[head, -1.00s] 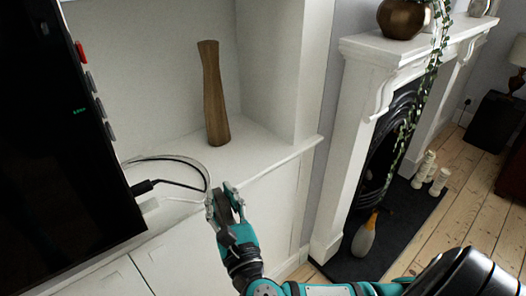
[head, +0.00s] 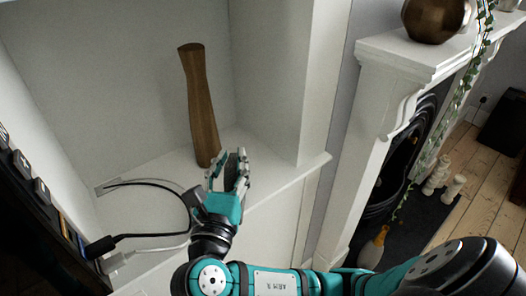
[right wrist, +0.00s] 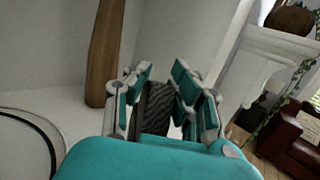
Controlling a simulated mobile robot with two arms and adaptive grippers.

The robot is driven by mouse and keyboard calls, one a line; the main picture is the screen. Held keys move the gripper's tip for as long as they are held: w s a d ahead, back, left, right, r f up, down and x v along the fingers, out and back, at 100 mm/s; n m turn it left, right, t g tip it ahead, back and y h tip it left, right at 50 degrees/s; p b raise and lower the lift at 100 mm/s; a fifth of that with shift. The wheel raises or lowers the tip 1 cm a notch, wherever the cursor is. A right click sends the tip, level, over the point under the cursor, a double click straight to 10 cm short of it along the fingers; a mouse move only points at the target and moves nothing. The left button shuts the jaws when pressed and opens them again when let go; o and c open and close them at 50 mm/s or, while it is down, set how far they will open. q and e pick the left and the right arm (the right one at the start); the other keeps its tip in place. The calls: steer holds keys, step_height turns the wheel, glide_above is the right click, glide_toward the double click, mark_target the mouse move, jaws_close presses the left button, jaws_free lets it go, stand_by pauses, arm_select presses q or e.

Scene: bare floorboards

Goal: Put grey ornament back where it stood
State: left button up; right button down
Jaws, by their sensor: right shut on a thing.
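My right gripper (head: 230,164) is shut on the grey ornament (head: 231,172), a small dark piece with a ridged surface. The ornament also shows between the fingers in the right wrist view (right wrist: 155,106), partly hidden by the fingers and the gripper body. In the head view the gripper is at the front of the white alcove shelf (head: 255,150), just in front and to the right of the tall wooden vase's foot. I cannot tell whether the ornament touches the shelf. My left gripper is not in view.
The tall brown wooden vase (head: 200,105) stands upright close by; it also shows in the right wrist view (right wrist: 104,50). A black cable (head: 150,236) loops over the shelf at left. The alcove's right wall (head: 275,80) bounds the shelf. A white fireplace (head: 385,70) stands further right.

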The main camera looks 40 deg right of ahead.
steer(key=w+d+f, duration=0.5)
steer(key=w+d, duration=0.2)
steer(key=d, duration=0.5)
steer(key=shift+w, duration=0.4)
steer(key=c, duration=1.1)
jaws_free()
steer(key=shift+c, duration=0.2)
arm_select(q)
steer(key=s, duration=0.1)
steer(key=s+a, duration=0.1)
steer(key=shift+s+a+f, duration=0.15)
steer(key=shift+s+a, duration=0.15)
arm_select(e)
steer(key=shift+r, duration=0.15)
arm_select(q)
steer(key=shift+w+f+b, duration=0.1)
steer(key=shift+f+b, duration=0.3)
steer(key=shift+b, duration=0.05)
arm_select(e)
steer(key=v, duration=1.2)
